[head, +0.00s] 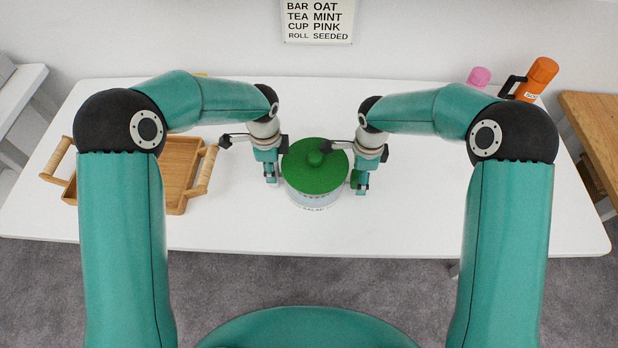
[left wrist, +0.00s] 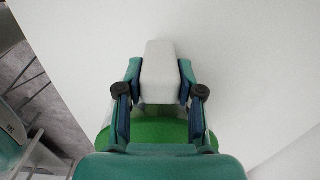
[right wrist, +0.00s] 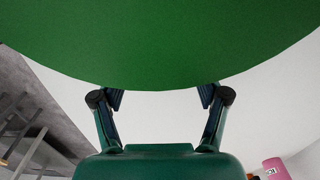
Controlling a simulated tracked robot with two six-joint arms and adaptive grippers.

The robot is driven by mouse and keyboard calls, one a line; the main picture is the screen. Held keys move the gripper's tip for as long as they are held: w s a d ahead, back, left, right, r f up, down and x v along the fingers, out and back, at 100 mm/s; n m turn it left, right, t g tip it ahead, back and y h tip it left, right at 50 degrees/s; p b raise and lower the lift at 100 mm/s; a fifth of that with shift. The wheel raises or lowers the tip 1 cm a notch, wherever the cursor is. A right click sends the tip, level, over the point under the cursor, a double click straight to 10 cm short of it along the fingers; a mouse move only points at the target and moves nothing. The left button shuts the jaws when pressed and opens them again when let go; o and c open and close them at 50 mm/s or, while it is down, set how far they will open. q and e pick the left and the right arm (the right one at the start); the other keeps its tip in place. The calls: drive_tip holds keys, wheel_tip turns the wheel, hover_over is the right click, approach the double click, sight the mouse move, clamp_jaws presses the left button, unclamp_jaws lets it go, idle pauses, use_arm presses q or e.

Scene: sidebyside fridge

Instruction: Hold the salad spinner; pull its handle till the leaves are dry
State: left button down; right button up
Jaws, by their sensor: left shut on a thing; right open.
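The salad spinner (head: 316,170) stands upright on the white table, with a round green lid, a knob on top and a pale, clear-looking bowl. My left gripper (head: 271,181) is at its left side. In the left wrist view, its fingers (left wrist: 160,92) are shut on a pale grip block (left wrist: 160,68) at the spinner's side. My right gripper (head: 361,188) is at the right side, beside a small green part (head: 354,178) that looks like the pull handle. In the right wrist view its fingers (right wrist: 158,98) are open and empty under the green lid (right wrist: 160,40). The leaves cannot be made out.
A wooden tray (head: 176,207) with two handles lies left of the spinner. An orange flask (head: 541,75) with a dark handle and a pink item (head: 479,77) stand at the back right. The table right of the spinner (head: 430,210) is clear.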

use_arm(q)
drive_tip(key=shift+f, duration=0.1)
use_arm(e)
drive_tip(key=shift+r, duration=3.2)
use_arm(q)
drive_tip(key=c, duration=0.7)
unclamp_jaws()
drive_tip(key=shift+o, duration=0.2)
wheel_tip(320, 180, up, 12)
use_arm(e)
drive_tip(key=shift+s, duration=0.1)
